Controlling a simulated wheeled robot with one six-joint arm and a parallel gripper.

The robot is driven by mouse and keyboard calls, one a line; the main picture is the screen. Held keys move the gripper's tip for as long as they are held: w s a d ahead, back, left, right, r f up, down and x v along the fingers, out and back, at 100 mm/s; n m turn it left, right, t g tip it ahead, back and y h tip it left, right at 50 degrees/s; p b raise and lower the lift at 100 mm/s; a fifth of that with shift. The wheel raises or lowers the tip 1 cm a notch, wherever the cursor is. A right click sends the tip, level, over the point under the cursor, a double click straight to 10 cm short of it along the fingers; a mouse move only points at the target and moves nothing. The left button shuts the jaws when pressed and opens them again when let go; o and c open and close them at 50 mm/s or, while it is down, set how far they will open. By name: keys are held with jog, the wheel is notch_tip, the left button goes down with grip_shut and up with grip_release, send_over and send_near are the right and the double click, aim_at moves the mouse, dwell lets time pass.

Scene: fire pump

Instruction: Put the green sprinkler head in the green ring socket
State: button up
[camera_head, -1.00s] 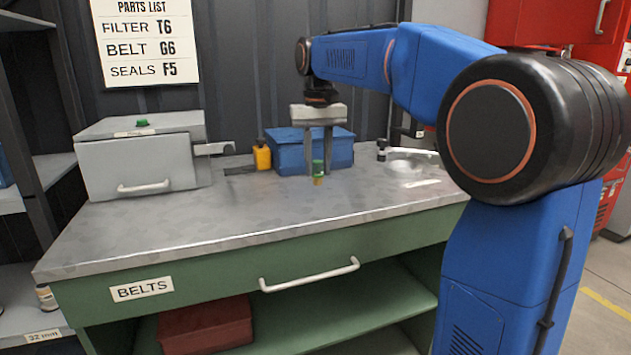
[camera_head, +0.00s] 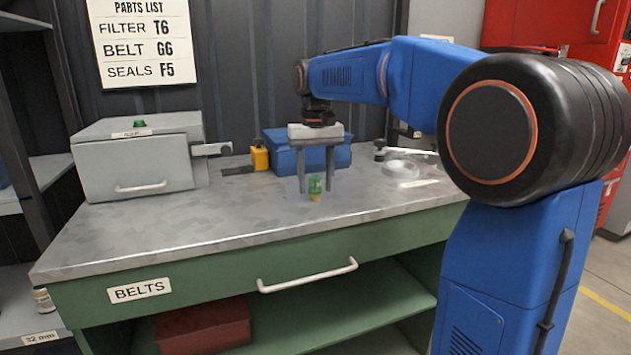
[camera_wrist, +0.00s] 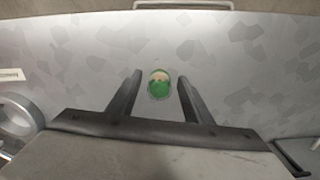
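The green sprinkler head (camera_head: 315,186), with a yellowish lower part, stands upright on the metal bench top. My gripper (camera_head: 315,190) points down over it with its fingers apart, one at each side of the head. In the wrist view, the sprinkler head (camera_wrist: 158,86) shows between the open fingers (camera_wrist: 158,77), with a gap on both sides. A small green thing (camera_head: 138,123) sits on top of the grey box at the left; it may be the green ring socket, but it is too small to tell.
The grey box (camera_head: 135,170) stands at the bench's left. A blue box (camera_head: 340,155) and a yellow bottle (camera_head: 260,156) are behind my gripper. The bench top (camera_head: 200,225) is bare in front and to the left.

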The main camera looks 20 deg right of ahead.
aim_at(315, 177)
notch_tip(315, 177, up, 12)
jog(key=shift+r, duration=0.15)
dwell(0.6)
